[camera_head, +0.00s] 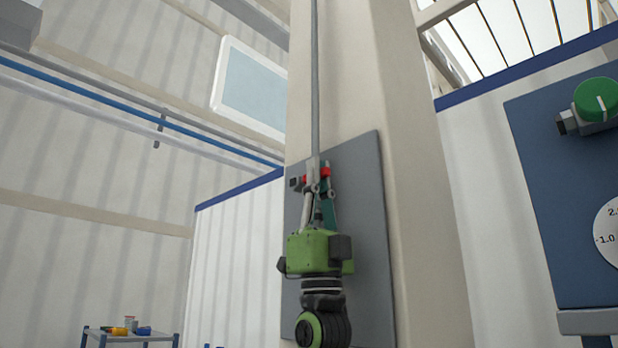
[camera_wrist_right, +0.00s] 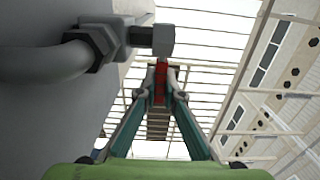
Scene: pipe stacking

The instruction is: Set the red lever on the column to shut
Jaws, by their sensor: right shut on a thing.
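The red lever (camera_head: 326,172) is on the pipe fitting in front of the grey plate (camera_head: 362,230) on the column (camera_head: 418,190). My right gripper (camera_head: 317,186) reaches up from below and its fingers are shut on the lever, hiding part of it. In the right wrist view the red lever (camera_wrist_right: 160,84) shows between the two fingertips (camera_wrist_right: 160,92), just below the grey valve body (camera_wrist_right: 164,40). Whether the lever lies along or across the pipe is hard to tell. My left gripper is not in view.
A thin vertical pipe (camera_head: 314,90) runs up the column from the fitting. A blue panel (camera_head: 550,200) with a green knob (camera_head: 596,99) and a dial stands at the right. A small table (camera_head: 130,338) with coloured parts is at the lower left.

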